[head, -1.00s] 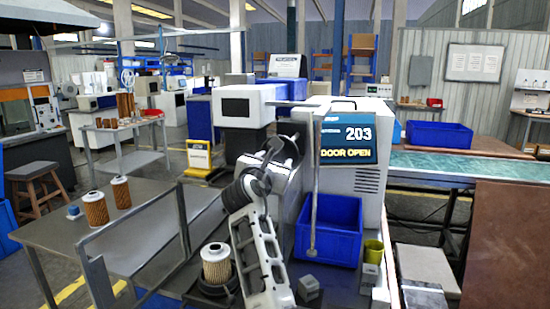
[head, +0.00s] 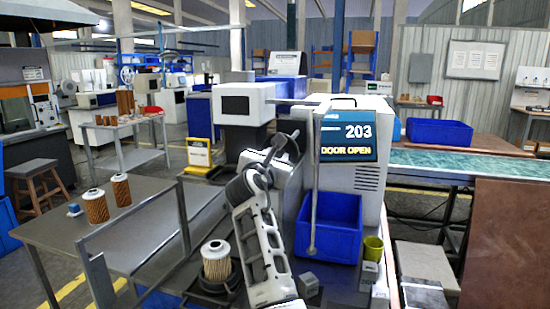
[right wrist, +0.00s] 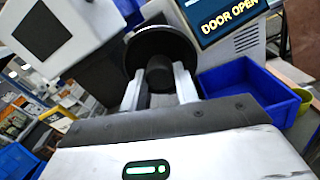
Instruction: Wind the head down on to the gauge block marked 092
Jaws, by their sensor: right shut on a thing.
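My right gripper (head: 270,157) is at a black handwheel (head: 289,146) on the white machine (head: 352,190). In the right wrist view its fingers (right wrist: 158,92) are shut on the dark knob (right wrist: 158,72) in front of the black wheel disc (right wrist: 160,42). The machine's display (head: 347,135) reads 203 and DOOR OPEN. Small grey blocks (head: 308,285) and (head: 370,272) stand on the bench at the front; I cannot read a marking on them. My left gripper is not in view.
A blue bin (head: 330,232) stands right of my arm, with a thin grey rod (head: 314,200) in front. A yellow-green cup (head: 373,249) is beside it. A metal frame (head: 185,222) and a table with two brown cartridges (head: 96,206) are at left.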

